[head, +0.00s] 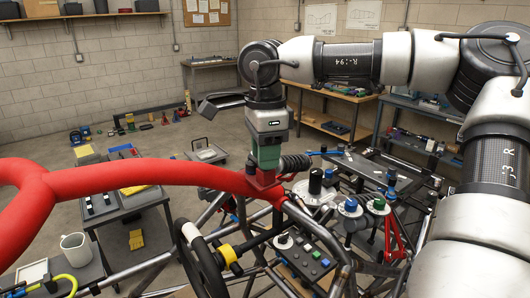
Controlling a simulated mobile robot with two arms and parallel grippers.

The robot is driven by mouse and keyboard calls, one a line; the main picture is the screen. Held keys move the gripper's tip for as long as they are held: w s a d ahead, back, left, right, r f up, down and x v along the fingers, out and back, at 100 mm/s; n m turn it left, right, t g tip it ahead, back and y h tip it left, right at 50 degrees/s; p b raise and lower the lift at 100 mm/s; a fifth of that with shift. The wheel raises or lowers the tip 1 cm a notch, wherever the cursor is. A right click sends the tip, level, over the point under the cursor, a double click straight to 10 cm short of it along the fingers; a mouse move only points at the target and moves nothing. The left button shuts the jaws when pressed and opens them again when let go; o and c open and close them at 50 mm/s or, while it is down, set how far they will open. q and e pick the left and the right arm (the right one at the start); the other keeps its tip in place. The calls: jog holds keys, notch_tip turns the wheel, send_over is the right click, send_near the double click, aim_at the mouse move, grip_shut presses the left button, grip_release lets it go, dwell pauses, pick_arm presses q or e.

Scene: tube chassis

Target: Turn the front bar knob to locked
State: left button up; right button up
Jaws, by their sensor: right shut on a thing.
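My right gripper (264,172) points down at the right end of the thick red front bar (130,178). Its jaws are shut on a small red block-like part at the bar, which seems to be the front bar knob (262,185). The jaws hide most of this part, so I cannot tell which way it is turned or read any mark. A dark ribbed coil-like part (295,163) sits just right of the jaws. My left gripper is not in view.
Below the bar are a black steering wheel (203,262) and a switch panel (306,262). Black, blue and green knobs stand on round plates (318,193) to the right. Carts with tools and a white mug (76,248) stand left.

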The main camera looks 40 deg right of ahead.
jog(key=shift+r+n, duration=0.2)
jog(key=shift+n, duration=0.1)
jog(key=o, duration=0.9)
jog(key=shift+f, duration=0.15)
jog(key=shift+o, duration=0.2)
notch_tip(320, 180, up, 11)
jog(key=b, duration=0.1)
jog(key=shift+b, duration=0.4)
jog(key=shift+f, duration=0.1)
